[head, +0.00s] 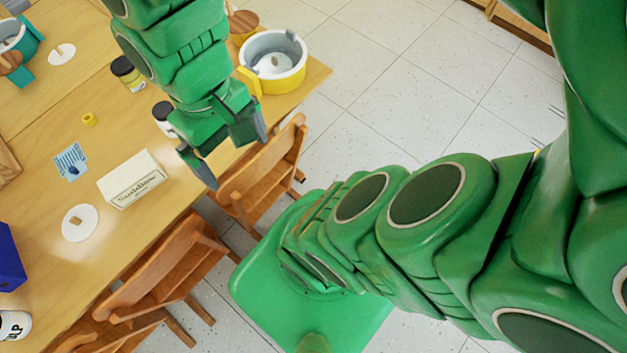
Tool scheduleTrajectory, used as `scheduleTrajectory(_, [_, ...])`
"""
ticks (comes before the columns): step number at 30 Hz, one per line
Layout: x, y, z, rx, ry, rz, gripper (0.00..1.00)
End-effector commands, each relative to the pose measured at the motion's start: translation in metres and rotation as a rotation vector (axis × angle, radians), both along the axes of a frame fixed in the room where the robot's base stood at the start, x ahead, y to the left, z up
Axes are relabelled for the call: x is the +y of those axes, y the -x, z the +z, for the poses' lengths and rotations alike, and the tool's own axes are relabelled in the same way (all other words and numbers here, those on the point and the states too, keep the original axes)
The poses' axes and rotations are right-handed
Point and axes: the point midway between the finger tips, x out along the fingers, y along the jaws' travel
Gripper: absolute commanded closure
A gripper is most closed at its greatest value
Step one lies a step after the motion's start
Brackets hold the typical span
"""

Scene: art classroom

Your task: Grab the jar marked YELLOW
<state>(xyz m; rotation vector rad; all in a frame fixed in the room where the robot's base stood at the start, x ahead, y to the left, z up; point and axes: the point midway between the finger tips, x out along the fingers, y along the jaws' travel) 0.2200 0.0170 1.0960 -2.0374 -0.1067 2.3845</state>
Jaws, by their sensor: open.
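A small jar (129,75) with a dark lid and a yellowish label stands on the wooden table, left of my arm. A second dark-lidded jar (164,118) stands nearer, partly hidden behind my gripper. I cannot read the word YELLOW on either one. My green gripper (234,160) hangs over the table's right edge, to the right of both jars. Its two dark fingers are spread apart with nothing between them.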

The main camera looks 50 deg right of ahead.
Motion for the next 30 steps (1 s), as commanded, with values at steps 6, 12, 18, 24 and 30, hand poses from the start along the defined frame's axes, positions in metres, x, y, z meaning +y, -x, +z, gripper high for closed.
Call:
scheduleTrajectory(6, [-0.016,-0.001,-0.001,0.005,0.048,-0.039,0.0])
scheduleTrajectory(12, [-0.021,-0.001,-0.001,0.006,0.064,-0.052,0.0])
scheduleTrajectory(18, [-0.021,-0.001,0.016,0.005,0.064,-0.052,0.0])
scheduleTrajectory(24, [-0.021,-0.002,0.035,0.007,0.064,-0.053,0.0])
scheduleTrajectory(30, [-0.021,-0.005,0.047,0.005,0.066,-0.053,0.0])
